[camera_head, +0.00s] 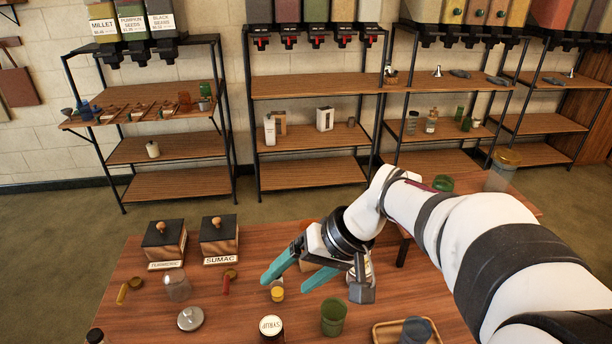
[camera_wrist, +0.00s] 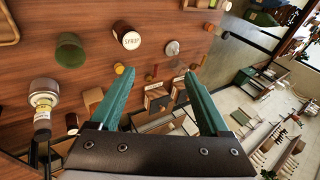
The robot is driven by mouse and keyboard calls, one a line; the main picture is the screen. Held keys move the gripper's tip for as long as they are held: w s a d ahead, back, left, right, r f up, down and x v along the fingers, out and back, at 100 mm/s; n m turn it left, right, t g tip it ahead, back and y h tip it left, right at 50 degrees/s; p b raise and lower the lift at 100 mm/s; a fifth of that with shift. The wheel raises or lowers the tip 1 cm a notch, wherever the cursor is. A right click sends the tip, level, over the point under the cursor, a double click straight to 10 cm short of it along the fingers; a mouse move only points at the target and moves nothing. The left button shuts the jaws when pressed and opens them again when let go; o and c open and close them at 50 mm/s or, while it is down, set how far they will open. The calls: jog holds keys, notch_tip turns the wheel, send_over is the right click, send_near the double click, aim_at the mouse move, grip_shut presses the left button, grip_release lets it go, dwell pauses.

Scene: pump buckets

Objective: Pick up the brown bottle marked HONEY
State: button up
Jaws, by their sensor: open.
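I cannot read HONEY on anything in view. A brown jar (camera_head: 271,331) stands near the table's front edge, its white lid marked SYRUP; it also shows in the wrist view (camera_wrist: 122,30). A small dark-capped bottle (camera_head: 95,336) is cut off at the lower left edge of the head view; its label is not visible. My gripper (camera_head: 284,284) has two teal fingers spread apart with nothing between them, above the table and behind the SYRUP jar. In the wrist view the open gripper (camera_wrist: 160,72) points toward the table items.
The wooden table (camera_head: 130,310) carries a TURMERIC box (camera_head: 165,243), a SUMAC box (camera_head: 219,237), a small yellow jar (camera_head: 277,294), a green cup (camera_head: 333,317) and a glass jar (camera_head: 177,284). A wooden tray (camera_head: 380,335) lies at the front right. Shelves stand behind.

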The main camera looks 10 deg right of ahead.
jog(key=w+d+f+n+t+y, duration=0.1)
jog(key=w+d+f+n+t, duration=0.2)
jog(key=w, duration=0.5)
jog(key=w+d+f+t, duration=0.2)
jog(key=w+d, duration=0.3)
jog(key=w, duration=0.4)
jog(key=w+d+f+n+t+y, duration=0.1)
jog(key=w+d+f+n+t, duration=0.15)
jog(key=w+d, duration=0.4)
jog(key=shift+n+t+h, duration=0.45)
jog(key=shift+t+h, duration=0.25)
jog(key=shift+t, duration=0.15)
jog(key=w+d+f, duration=0.1)
jog(key=w+f, duration=0.1)
jog(key=f, duration=0.2)
jog(key=w+d+f, duration=0.2)
jog(key=f, duration=0.2)
jog(key=w+d+f, duration=0.2)
jog(key=f, duration=0.2)
jog(key=shift+w+d+f, duration=0.15)
jog(key=shift+w, duration=0.15)
jog(key=x, duration=0.2)
jog(key=shift+w+f, duration=0.15)
jog(key=shift+f, duration=0.2)
jog(key=shift+w+a+f, duration=0.1)
jog(key=shift+w+a, duration=0.15)
jog(key=shift+a, duration=0.05)
grip_shut()
